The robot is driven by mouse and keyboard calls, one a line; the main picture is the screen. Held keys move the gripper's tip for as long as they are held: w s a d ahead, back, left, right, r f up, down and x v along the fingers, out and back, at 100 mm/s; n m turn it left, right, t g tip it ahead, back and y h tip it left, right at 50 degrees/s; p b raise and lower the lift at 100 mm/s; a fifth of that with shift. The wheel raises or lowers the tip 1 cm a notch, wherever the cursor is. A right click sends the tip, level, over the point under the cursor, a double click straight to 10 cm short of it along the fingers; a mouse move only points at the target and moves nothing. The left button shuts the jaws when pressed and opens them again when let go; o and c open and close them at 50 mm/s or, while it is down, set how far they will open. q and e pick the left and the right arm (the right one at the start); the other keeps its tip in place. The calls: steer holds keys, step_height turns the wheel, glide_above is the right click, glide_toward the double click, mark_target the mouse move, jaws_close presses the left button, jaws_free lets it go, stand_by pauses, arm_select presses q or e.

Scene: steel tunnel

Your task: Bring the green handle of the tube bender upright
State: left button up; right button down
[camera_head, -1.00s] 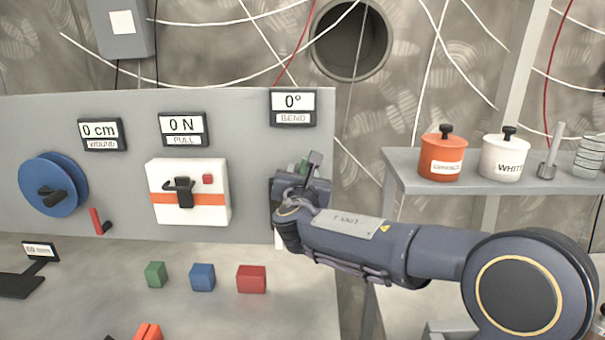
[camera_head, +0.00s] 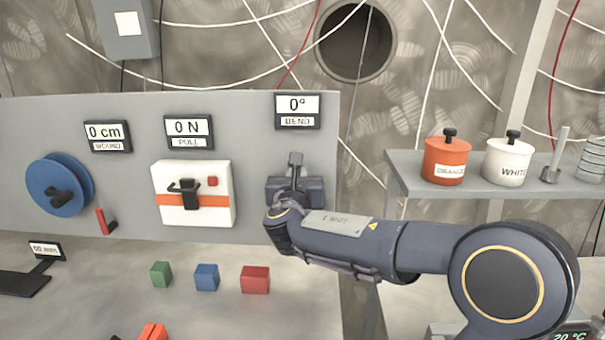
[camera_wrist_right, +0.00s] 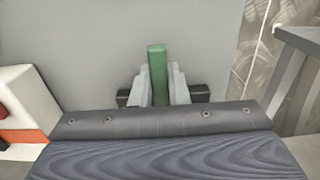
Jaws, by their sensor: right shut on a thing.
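The green handle (camera_wrist_right: 157,72) of the tube bender shows in the right wrist view, between the two grey fingers of my right gripper (camera_wrist_right: 158,82). The gripper is shut on it, and the handle looks upright in that view. In the head view my right gripper (camera_head: 294,187) is at the right end of the grey panel, below the BEND display (camera_head: 297,111), which reads 0°. It hides the handle and most of the bender there, so I cannot judge the handle's tilt from that view. My left gripper is not in view.
The grey panel (camera_head: 250,150) also carries a blue reel (camera_head: 75,172), a red lever (camera_head: 103,220) and a white box (camera_head: 215,215). Green (camera_head: 160,273), blue (camera_head: 206,278) and red (camera_head: 255,280) blocks lie on the bench. Orange (camera_head: 440,155) and white (camera_head: 503,155) pots stand on a right shelf.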

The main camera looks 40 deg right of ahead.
steer(key=shift+a, duration=0.1)
steer(key=c, duration=1.4)
jaws_free()
steer(key=v, duration=0.7)
steer(key=shift+s+a+b, duration=0.25)
steer(key=shift+s+b, duration=0.05)
steer(key=shift+b, duration=0.15)
